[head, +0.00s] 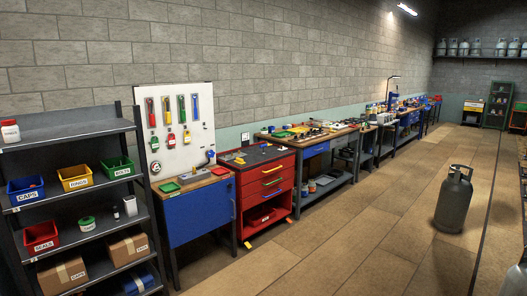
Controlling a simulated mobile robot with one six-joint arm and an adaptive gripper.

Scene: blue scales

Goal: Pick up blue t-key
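A long blue tool (195,107) hangs upright at the right end of a row of long coloured tools on the white board (205,135). It may be the blue t-key, but it is too small for me to tell its shape. The board stands at the back of a blue-fronted bench (198,213). Nothing visible covers the blue tool. My gripper is not in view.
A dark shelf rack (72,133) with colored bins stands at the left. A red drawer cabinet (268,187) and a long cluttered workbench (310,150) line the wall.

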